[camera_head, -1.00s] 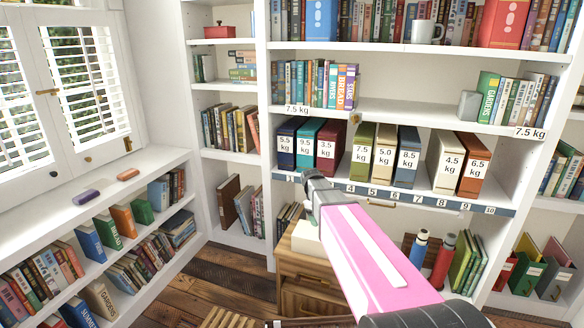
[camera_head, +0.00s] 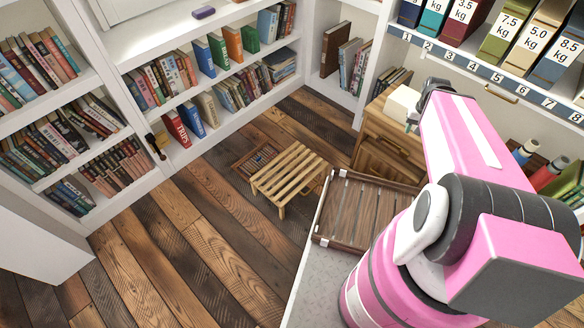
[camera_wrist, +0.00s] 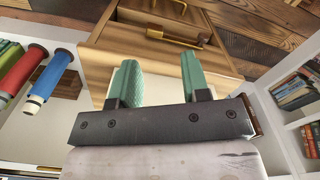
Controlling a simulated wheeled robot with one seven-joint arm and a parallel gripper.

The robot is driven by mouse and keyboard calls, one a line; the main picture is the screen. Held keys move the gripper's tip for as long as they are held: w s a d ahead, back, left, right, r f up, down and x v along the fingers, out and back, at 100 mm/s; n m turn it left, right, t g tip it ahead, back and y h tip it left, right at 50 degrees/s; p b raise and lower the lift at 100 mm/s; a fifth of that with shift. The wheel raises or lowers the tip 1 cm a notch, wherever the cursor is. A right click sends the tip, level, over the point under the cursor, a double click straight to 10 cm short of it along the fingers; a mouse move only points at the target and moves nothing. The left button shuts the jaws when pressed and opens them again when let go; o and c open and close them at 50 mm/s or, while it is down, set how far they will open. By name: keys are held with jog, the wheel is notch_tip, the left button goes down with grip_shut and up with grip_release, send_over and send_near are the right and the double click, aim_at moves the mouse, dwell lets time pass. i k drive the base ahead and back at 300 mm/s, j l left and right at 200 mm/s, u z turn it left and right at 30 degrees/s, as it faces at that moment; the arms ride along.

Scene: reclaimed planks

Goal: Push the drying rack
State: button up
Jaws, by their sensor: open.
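A low slatted wooden rack (camera_head: 290,176) with short legs stands on the plank floor in the middle of the head view; I take it to be the drying rack. It stands apart from my gripper, to the left of and below it. My gripper (camera_wrist: 158,72) is open in the wrist view, with two green fingers apart and nothing held. It faces a wooden drawer cabinet (camera_wrist: 175,35). In the head view my pink arm stretches over the right side, and the fingers are hard to make out. The wrist view does not show the rack.
A dark slatted wooden tray (camera_head: 365,208) lies on a grey surface beside my arm. Bookshelves line the walls; open floor lies left and front.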

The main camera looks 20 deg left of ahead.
aim_at(324, 168)
jog(key=u, duration=1.45)
jog(key=k+u, duration=0.1)
jog(key=k+l, duration=0.05)
